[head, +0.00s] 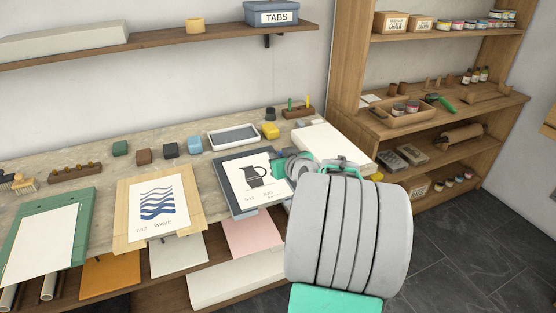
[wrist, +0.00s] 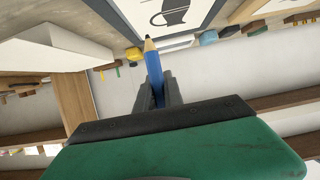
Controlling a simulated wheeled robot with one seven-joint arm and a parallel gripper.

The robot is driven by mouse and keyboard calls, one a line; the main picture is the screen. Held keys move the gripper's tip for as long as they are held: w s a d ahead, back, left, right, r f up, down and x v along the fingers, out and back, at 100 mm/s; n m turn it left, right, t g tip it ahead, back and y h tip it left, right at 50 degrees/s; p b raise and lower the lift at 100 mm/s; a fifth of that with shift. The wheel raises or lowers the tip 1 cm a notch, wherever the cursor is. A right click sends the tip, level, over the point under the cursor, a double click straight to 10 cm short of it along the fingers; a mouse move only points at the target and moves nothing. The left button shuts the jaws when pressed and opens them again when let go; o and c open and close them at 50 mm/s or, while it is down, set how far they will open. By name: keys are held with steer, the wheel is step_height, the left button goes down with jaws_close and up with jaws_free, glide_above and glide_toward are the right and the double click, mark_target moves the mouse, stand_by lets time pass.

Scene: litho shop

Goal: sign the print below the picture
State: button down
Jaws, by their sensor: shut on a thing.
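The print (head: 238,172) is a white sheet with a dark jug picture (head: 254,175) and small marks below it, too small to read. It lies on a dark board (head: 225,161) on the bench. Part of the print also shows at the top of the wrist view (wrist: 150,8). My gripper (wrist: 158,92) is shut on a blue pencil (wrist: 154,68), whose sharpened dark tip points towards the print. I cannot tell whether the tip touches the paper. In the head view my arm hides the right side of the print and the pencil is not clear.
A print marked WAVE (head: 160,208) lies on a wooden board to the left, with a green board (head: 81,208) beyond it. A thick white stack (head: 325,143) is at the right.

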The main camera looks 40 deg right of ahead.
steer(key=shift+f+b, duration=1.7)
steer(key=shift+f, duration=1.9)
steer(key=shift+d+f, duration=0.1)
steer(key=shift+f, duration=0.1)
steer(key=shift+s+d+f, duration=0.1)
steer(key=shift+s+d, duration=0.15)
steer(key=shift+d, duration=0.7)
steer(key=shift+s+d, duration=0.25)
steer(key=shift+d, duration=0.65)
steer(key=shift+r+p, duration=0.25)
steer(key=shift+p, duration=0.65)
steer(key=shift+w+a+f+b, duration=0.2)
steer(key=shift+a+f+b, duration=0.2)
steer(key=shift+a, duration=0.3)
steer(key=shift+w+a+r, duration=0.1)
steer(key=shift+w+a, duration=0.05)
steer(key=shift+a, duration=0.5)
steer(key=shift+w+a, duration=0.15)
steer(key=shift+a, duration=0.45)
step_height(320, 180, up, 3)
steer(key=shift+r+p, duration=0.1)
steer(key=shift+p, duration=0.5)
steer(key=shift+r+p, duration=1.05)
steer(key=shift+r, duration=1.4)
